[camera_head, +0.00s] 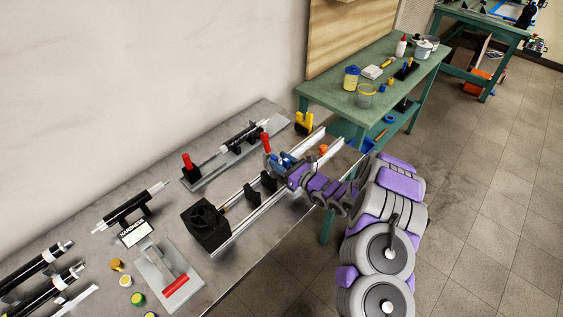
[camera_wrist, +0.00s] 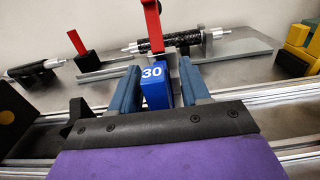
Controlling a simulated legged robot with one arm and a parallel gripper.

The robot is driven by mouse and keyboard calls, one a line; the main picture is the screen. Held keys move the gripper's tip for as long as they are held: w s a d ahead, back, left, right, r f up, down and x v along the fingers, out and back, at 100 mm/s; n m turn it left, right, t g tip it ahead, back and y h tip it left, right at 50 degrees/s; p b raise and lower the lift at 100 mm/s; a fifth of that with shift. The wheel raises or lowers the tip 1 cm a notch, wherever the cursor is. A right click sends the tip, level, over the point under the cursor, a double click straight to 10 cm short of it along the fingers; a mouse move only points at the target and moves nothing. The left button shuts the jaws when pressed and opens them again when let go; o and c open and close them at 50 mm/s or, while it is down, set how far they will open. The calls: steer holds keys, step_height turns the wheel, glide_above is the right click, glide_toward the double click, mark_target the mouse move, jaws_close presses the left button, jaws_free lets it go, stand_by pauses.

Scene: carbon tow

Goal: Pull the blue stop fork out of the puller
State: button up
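The blue stop fork (camera_wrist: 155,88), a blue block marked "30", stands between the two fingers of my gripper (camera_wrist: 159,66) in the wrist view. The fingers are blue-grey and apart, with a narrow gap visible on the fork's right side; contact on the left is unclear. The fork's lower part is hidden behind my gripper's body. In the head view my gripper (camera_head: 279,160) reaches over the far end of the puller's rails (camera_head: 240,218). There the fork is hard to tell from the blue fingers. A red upright handle (camera_wrist: 152,22) rises just behind the fork.
A black carbon tube (camera_wrist: 168,42) lies on a grey stand behind the fork. A second red handle (camera_head: 187,161) and yellow blocks (camera_head: 304,122) are on the same bench. A green table (camera_head: 340,97) stands beyond. The floor at right is clear.

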steer(key=shift+a, duration=0.15)
steer(key=shift+c, duration=1.4)
jaws_close()
steer(key=shift+c, duration=1.3)
jaws_free()
jaws_close()
steer(key=shift+r, duration=0.15)
steer(key=shift+r+p, duration=0.6)
steer(key=shift+r, duration=1.8)
steer(key=shift+r+p, duration=0.45)
steer(key=shift+r, duration=1)
